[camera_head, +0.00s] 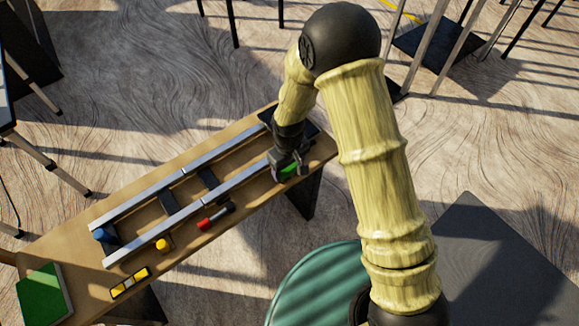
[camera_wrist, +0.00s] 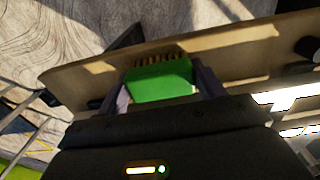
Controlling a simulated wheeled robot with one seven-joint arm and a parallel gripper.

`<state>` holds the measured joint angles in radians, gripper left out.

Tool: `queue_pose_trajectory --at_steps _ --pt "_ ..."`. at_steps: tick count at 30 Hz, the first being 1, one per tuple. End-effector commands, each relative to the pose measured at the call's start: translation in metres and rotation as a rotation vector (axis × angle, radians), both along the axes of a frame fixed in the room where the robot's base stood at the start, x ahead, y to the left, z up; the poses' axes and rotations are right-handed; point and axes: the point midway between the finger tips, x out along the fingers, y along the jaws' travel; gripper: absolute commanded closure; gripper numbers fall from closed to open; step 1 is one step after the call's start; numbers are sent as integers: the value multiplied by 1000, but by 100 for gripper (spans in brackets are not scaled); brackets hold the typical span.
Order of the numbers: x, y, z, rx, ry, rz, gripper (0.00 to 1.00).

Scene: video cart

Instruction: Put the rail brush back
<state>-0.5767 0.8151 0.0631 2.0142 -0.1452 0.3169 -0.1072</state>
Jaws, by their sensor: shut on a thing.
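The rail brush is a green block with tan bristles, clear in the wrist view (camera_wrist: 162,82). My gripper (camera_wrist: 160,88) is shut on it, one finger at each side, with the bristles pointing away from the palm. In the head view my gripper (camera_head: 290,168) is at the right end of the wooden bench (camera_head: 235,232), near the end of the rails (camera_head: 235,182). Only a little of the green brush (camera_head: 289,170) shows there. I cannot tell whether the brush touches the bench.
A red-and-black tool (camera_head: 215,216), a yellow knob (camera_head: 162,245), a yellow level (camera_head: 130,283) and a blue part (camera_head: 103,235) are on the bench. A green pad (camera_head: 44,295) lies at its left end. A teal round surface (camera_head: 320,290) is below my arm.

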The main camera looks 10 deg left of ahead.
Motion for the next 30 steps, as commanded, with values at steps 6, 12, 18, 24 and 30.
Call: queue_pose_trajectory --at_steps 6,12,18,24,30 --pt "0 0 -1 1 -2 0 53" --pt "0 0 -4 1 -2 0 28" --pt "0 0 -3 0 -1 -1 10" --pt "0 0 -2 1 -2 -1 10" --pt "1 0 15 2 -3 -1 10"
